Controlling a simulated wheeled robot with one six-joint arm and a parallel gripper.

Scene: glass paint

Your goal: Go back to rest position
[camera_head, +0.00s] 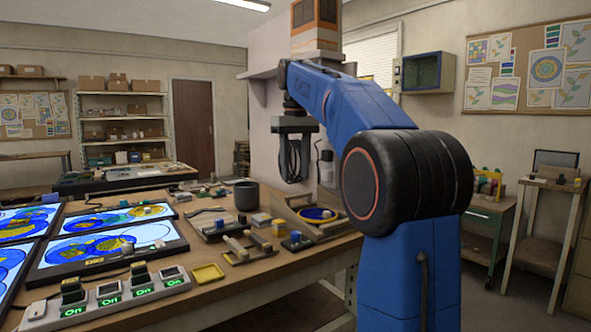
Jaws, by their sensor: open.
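My gripper (293,168) hangs at the end of my blue arm, pointing down, in the middle of the head camera view. Its dark fingers look apart, with nothing seen between them. It is raised above the far right part of the wooden workbench (232,290), clear of the things on it. A dark cup (246,196) stands on the bench to the left of and below it.
Lit panels with coloured glass designs (112,242) cover the bench's left side. A power strip (100,303) with green "On" displays lies in front. Small tools, blocks and a yellow tray (207,273) are nearby. A white wall or column (266,95) rises behind my gripper.

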